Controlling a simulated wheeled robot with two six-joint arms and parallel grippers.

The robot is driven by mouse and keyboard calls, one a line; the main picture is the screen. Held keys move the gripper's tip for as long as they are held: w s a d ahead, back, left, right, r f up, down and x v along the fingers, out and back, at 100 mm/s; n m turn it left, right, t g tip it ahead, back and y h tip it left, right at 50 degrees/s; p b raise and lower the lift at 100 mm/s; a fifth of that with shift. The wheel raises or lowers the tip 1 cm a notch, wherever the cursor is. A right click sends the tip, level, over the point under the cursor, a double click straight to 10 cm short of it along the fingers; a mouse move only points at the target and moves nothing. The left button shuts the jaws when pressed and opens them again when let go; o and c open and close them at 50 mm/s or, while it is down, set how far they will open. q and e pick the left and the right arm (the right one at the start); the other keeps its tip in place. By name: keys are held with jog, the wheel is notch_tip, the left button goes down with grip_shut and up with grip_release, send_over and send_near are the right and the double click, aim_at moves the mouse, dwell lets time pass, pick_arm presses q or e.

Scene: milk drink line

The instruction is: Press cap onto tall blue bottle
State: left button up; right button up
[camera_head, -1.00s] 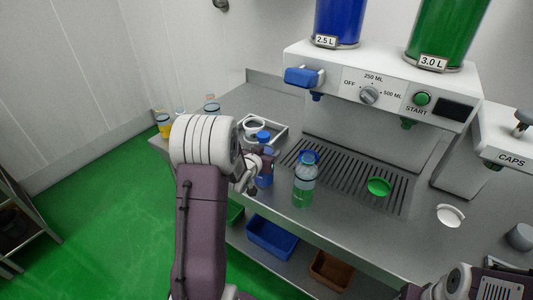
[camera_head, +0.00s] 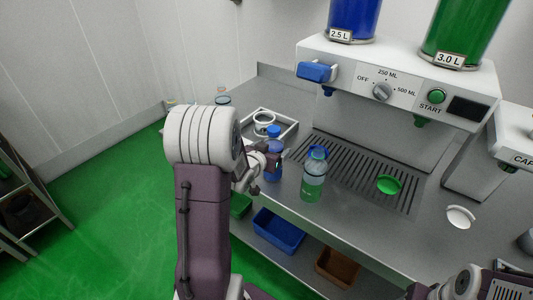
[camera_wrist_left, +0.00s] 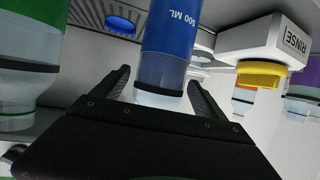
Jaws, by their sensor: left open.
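The tall blue bottle (camera_head: 273,146) stands upright on the steel counter, with a blue cap (camera_head: 273,131) at its top. I cannot tell how firmly the cap sits. My left gripper (camera_head: 270,164) is at the bottle's side and partly hides its lower body. In the left wrist view the blue bottle (camera_wrist_left: 170,45), marked 500 ML, lies between the two open fingers (camera_wrist_left: 158,90) with gaps on both sides. Its cap cannot be made out there. My right gripper is out of view; only part of my right arm shows at the lower right.
A bottle of green liquid with a blue cap (camera_head: 314,177) stands just right of the blue one. A white-framed tray (camera_head: 286,133) is behind. The filling machine (camera_head: 400,85) stands at the back, with a green disc (camera_head: 389,185) on the grate. Blue (camera_head: 278,232) and brown (camera_head: 336,266) bins sit below.

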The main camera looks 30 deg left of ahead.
pick_arm(q)
jog(key=b+v, duration=0.4)
jog(key=v, duration=0.4)
jog(key=shift+b, duration=0.3)
jog(key=shift+w+f, duration=0.1)
jog(key=s+d+f+g, duration=0.5)
jog(key=d+f+g, duration=0.1)
jog(key=f, duration=0.5)
jog(key=s+d+f+g+h, duration=0.1)
jog(key=s+d+f+g, duration=0.2)
jog(key=s+d, duration=0.1)
jog(key=s+d+f+m+g+h, duration=0.1)
jog(key=s+d+f+g, duration=0.2)
jog(key=s+d, duration=0.2)
jog(key=shift+s, duration=1.15)
